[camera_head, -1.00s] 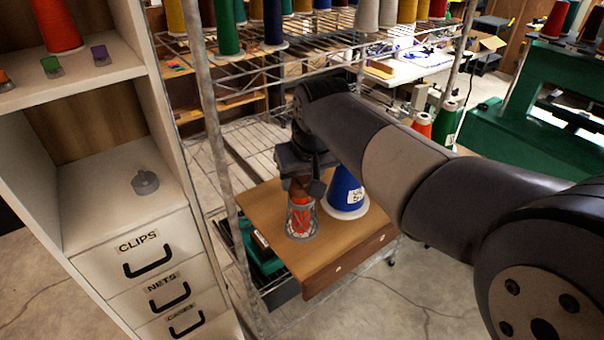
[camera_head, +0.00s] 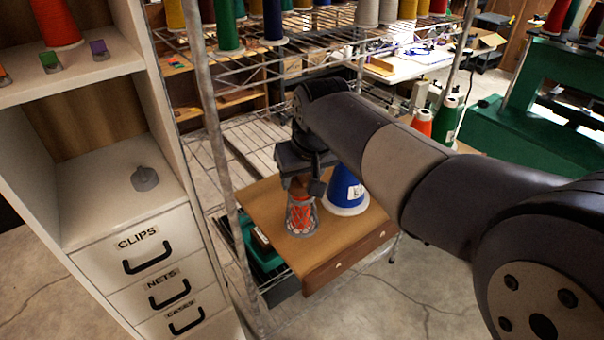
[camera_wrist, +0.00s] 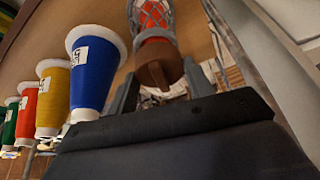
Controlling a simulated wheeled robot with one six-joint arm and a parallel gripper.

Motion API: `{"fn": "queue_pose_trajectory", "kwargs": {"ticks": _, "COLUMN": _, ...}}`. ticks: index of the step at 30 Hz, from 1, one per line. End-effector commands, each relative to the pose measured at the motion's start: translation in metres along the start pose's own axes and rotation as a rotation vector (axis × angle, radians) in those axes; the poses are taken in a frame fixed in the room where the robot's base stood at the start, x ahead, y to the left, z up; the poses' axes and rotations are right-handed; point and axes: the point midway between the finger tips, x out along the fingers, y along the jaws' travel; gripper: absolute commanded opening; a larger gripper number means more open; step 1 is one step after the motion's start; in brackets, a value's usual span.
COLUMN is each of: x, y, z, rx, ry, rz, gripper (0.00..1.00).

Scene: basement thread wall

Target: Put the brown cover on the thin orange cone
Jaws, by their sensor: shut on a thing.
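The thin orange cone (camera_head: 301,214), wrapped in a pale net, stands upright on the wooden table top. The brown cover (camera_head: 299,185) is at the cone's narrow top, and in the wrist view the cover (camera_wrist: 158,66) meets the orange cone (camera_wrist: 153,18) end to end. How far it sits over the tip is hard to tell. My gripper (camera_wrist: 161,73) is shut on the cover, with one grey finger on each side of it. In the head view my gripper (camera_head: 303,184) comes down from above and partly hides the cover.
A wide blue cone (camera_head: 346,190) stands close to the right of the orange cone on the wooden table top (camera_head: 265,205). A wire rack (camera_head: 218,150) with an upright post is on the left, beside the white drawer cabinet (camera_head: 130,235). Thread cones fill the shelf above.

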Motion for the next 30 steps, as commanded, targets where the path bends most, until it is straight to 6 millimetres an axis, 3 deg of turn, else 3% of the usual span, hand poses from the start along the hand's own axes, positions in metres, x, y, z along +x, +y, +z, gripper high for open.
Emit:
{"fn": "queue_pose_trajectory", "kwargs": {"ticks": 3, "x": -0.001, "y": 0.0, "z": 0.0, "rx": 0.0, "ry": 0.0, "rz": 0.0, "gripper": 0.28}}
{"fn": "queue_pose_trajectory", "kwargs": {"ticks": 4, "x": -0.001, "y": 0.0, "z": 0.0, "rx": 0.0, "ry": 0.0, "rz": 0.0, "gripper": 0.51}}
{"fn": "queue_pose_trajectory", "kwargs": {"ticks": 12, "x": -0.001, "y": 0.0, "z": 0.0, "rx": 0.0, "ry": 0.0, "rz": 0.0, "gripper": 0.73}}
{"fn": "queue_pose_trajectory", "kwargs": {"ticks": 22, "x": -0.006, "y": 0.0, "z": -0.001, "rx": 0.0, "ry": 0.002, "rz": 0.0, "gripper": 0.74}}
{"fn": "queue_pose_trajectory", "kwargs": {"ticks": 30, "x": -0.053, "y": 0.0, "z": -0.001, "rx": 0.0, "ry": 0.006, "rz": 0.0, "gripper": 0.74}}
